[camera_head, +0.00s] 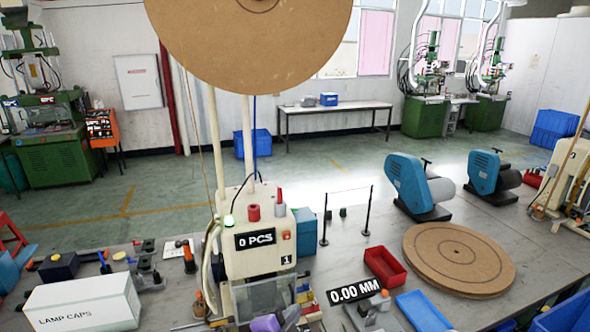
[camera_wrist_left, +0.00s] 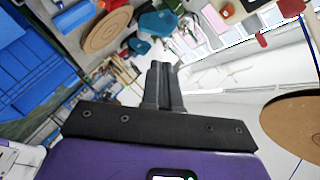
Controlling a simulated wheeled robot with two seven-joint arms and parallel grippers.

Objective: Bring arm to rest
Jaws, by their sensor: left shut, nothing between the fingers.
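My left gripper (camera_wrist_left: 161,66) is in the middle of the left wrist view, its two dark fingers side by side and touching, with nothing between them. Behind the fingers are a black crossbar and my purple wrist housing. In the head view, a small purple part of my left arm shows at the bottom edge, in front of the machine with the "0 PCS" display (camera_head: 255,239); the fingers are hard to make out there. My right gripper is not in view.
The bench holds a white "LAMP CAPS" box (camera_head: 84,303), a red bin (camera_head: 385,268), a blue tray (camera_head: 424,312) and a stack of brown discs (camera_head: 458,258). A large brown reel (camera_head: 250,45) hangs above the machine. Blue motor units (camera_head: 412,186) stand behind.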

